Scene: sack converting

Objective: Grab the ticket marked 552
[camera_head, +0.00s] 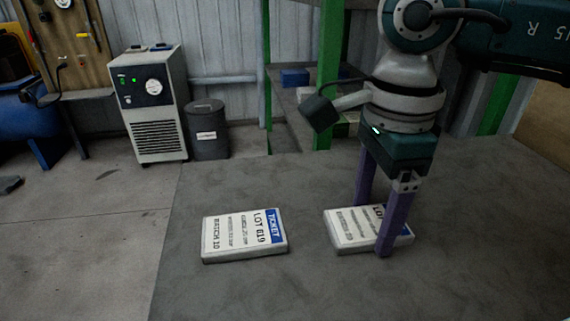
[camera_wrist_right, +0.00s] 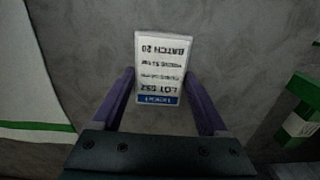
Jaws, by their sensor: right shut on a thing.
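A white block-like ticket with a blue stripe (camera_wrist_right: 163,60) reads LOT 552 and BATCH 20, upside down in the right wrist view. In the head view the same ticket (camera_head: 347,229) lies flat on the grey surface at right of centre, partly hidden by a finger. My right gripper (camera_head: 373,226) points down with its two purple fingers on opposite sides of this ticket, shut on it. A second ticket (camera_head: 244,235), reading LOT 019 and BATCH 10, lies to its left, apart from the gripper. My left gripper is not in view.
The grey surface (camera_head: 300,290) around the tickets is clear. A green-posted rack (camera_head: 325,70) stands behind it. A grey machine (camera_head: 155,105) and a dark bin (camera_head: 206,132) stand on the floor at the back left.

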